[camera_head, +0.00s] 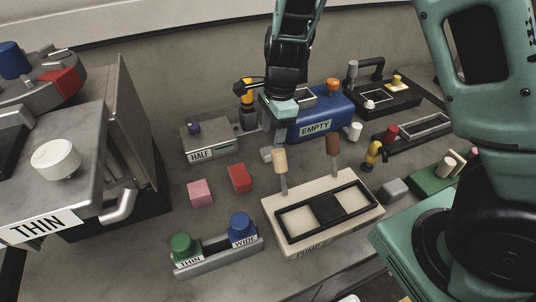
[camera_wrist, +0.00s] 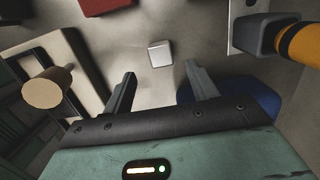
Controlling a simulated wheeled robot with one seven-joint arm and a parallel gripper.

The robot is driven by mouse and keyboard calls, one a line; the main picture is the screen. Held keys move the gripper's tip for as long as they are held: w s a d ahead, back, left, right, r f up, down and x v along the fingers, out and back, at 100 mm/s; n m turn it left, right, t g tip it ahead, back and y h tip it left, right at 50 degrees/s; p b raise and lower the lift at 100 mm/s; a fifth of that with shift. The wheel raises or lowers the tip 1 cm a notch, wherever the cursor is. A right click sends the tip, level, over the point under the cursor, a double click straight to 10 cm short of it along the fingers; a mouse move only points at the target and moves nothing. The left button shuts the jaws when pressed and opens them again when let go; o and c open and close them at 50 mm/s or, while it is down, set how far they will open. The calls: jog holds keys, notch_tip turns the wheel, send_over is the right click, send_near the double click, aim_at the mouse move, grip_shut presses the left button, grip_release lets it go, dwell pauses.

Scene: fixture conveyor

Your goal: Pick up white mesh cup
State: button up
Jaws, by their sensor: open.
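My gripper (camera_head: 267,138) is above the table's middle, left of the blue EMPTY box. In the wrist view my gripper (camera_wrist: 161,75) is open, with nothing between its fingers. A small whitish block-like piece (camera_wrist: 160,53) lies on the table just beyond and between the fingertips; it shows below the gripper in the head view (camera_head: 266,155). I cannot make out a mesh surface on it. A small white cylinder (camera_head: 356,131) stands right of the blue box. I cannot tell which, if either, is the white mesh cup.
The blue EMPTY box (camera_head: 320,115) is close on the gripper's right. A cream fixture with upright handles (camera_head: 290,245) stands in front. A red block (camera_head: 239,178) and pink block (camera_head: 200,193) lie front left. The grey HALF box (camera_head: 210,148) is left. A yellow-banded tool (camera_wrist: 302,42) is near.

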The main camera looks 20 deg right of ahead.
aim_at(269, 150)
jog(key=shift+w+a+f, duration=0.1)
jog(key=shift+a+f, duration=0.15)
jog(key=shift+f, duration=1.2)
jog(key=shift+a+f, duration=0.2)
jog(key=shift+f, duration=1.25)
jog(key=c, duration=1.1)
